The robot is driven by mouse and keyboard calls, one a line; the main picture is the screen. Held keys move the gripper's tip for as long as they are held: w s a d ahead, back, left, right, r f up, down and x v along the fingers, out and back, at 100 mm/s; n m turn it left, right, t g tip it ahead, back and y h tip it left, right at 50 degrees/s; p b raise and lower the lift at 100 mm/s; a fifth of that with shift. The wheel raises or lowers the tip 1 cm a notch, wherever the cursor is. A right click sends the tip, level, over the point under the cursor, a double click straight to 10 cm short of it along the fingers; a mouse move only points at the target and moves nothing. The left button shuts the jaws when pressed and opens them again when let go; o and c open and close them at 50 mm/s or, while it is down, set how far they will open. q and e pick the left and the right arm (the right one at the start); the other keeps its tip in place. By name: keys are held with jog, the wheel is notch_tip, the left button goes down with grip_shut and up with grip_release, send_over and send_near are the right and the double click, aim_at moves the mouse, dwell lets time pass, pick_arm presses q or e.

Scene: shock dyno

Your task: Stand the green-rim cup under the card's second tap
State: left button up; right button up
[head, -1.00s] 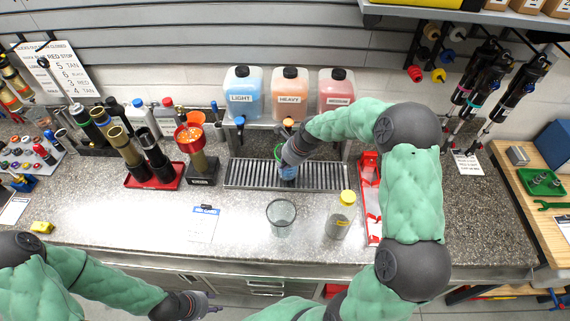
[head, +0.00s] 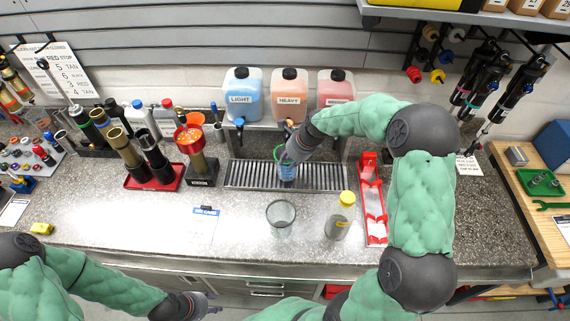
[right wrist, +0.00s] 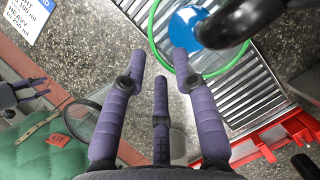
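The green-rim cup (head: 287,171) stands on the drip tray grille below the middle, HEAVY tap (head: 289,123), with blue showing in it. In the right wrist view its green rim (right wrist: 154,38) circles a blue area, partly behind a black curved part. My right gripper (head: 289,154) is at the cup's upper side; its fingers (right wrist: 161,60) are spread, one tip overlapping the rim in the picture. Contact is unclear. The card (head: 203,226) lies on the counter; it shows partly in the right wrist view (right wrist: 27,18). My left gripper (head: 212,303) is open and empty at the counter's front.
A clear glass (head: 281,219) and a yellow-capped bottle (head: 340,217) stand in front of the drip tray (head: 245,175). A red rack (head: 373,200) lies to its right. LIGHT (head: 243,95), HEAVY (head: 289,94) and a pink jug (head: 336,92) stand behind.

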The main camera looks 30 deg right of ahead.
jog(key=v, duration=0.8)
